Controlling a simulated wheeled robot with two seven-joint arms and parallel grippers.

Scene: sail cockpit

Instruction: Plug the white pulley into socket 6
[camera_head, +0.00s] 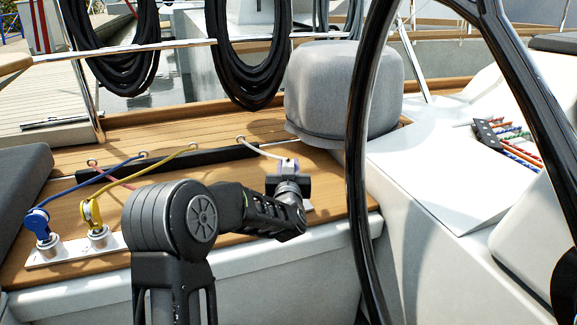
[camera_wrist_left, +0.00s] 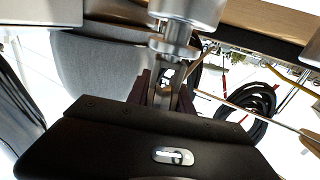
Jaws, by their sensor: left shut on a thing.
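The white pulley (camera_head: 288,166) shows at the end of its white rope (camera_head: 262,151), at the right part of the wooden deck. My left gripper (camera_head: 289,187) is shut on it, and its fingers hide most of the pulley's lower part. In the left wrist view, my left gripper (camera_wrist_left: 163,92) points at a metal stem (camera_wrist_left: 174,50) under a silver cylinder (camera_wrist_left: 186,10), which looks like a socket. Whether the pulley is seated in it I cannot tell. Socket numbers are not readable. My right gripper is not in view.
A blue pulley (camera_head: 38,220) and a yellow pulley (camera_head: 91,212) stand on silver sockets on a white strip (camera_head: 75,254). My left arm hides the strip's middle. A black steering wheel (camera_head: 358,150) rises close on the right. A grey cover (camera_head: 343,90) stands behind the gripper.

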